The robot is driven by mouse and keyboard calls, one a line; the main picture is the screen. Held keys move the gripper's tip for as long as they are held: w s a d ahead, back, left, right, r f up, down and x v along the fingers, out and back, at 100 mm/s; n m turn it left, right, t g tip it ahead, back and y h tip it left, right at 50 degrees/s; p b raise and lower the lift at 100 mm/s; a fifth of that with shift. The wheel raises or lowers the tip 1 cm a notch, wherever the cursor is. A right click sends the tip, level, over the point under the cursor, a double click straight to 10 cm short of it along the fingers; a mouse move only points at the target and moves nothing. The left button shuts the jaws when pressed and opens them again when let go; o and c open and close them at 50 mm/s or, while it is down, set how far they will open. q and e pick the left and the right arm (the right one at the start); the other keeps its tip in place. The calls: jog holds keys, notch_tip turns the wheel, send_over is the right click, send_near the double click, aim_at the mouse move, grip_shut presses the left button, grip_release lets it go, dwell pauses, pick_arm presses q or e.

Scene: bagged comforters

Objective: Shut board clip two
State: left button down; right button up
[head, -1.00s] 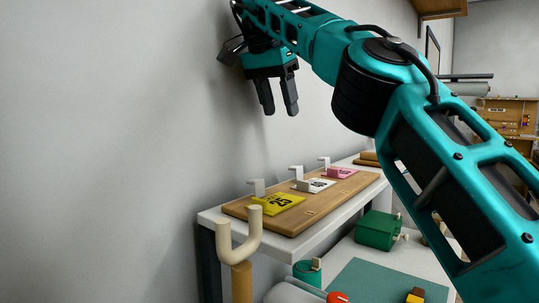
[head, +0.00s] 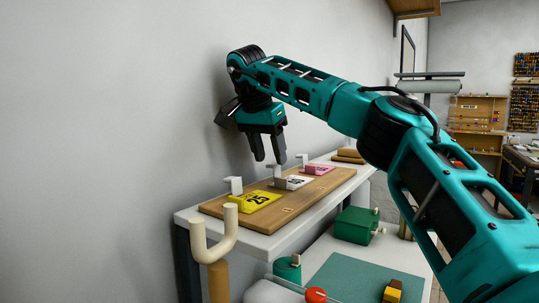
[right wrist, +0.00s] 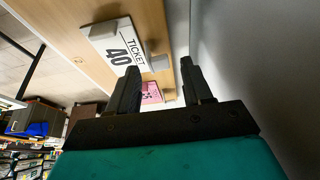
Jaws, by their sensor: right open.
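A wooden board (head: 290,208) on a white shelf carries three clips in a row, each with a raised pale lever. The front clip's lever (head: 234,186) stands by a yellow ticket (head: 255,202). The middle lever (head: 278,178) stands by a white ticket (head: 293,182), which reads "TICKET 40" in the right wrist view (right wrist: 122,48). The far lever (head: 303,160) stands by a pink ticket (head: 318,170). My right gripper (head: 269,158) is open and empty, pointing down just above the middle clip; its fingertips partly overlap that lever. My left gripper is out of view.
The wall (head: 100,150) is close on the left. A cream forked hook (head: 214,243) on a post stands before the shelf (head: 270,242). Below right are a green box (head: 355,225), a green mat (head: 350,280) and a red knob (head: 316,295).

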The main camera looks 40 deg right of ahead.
jog(key=shift+d+f, duration=0.15)
jog(key=shift+f, duration=0.25)
jog(key=shift+c, duration=0.2)
grip_shut()
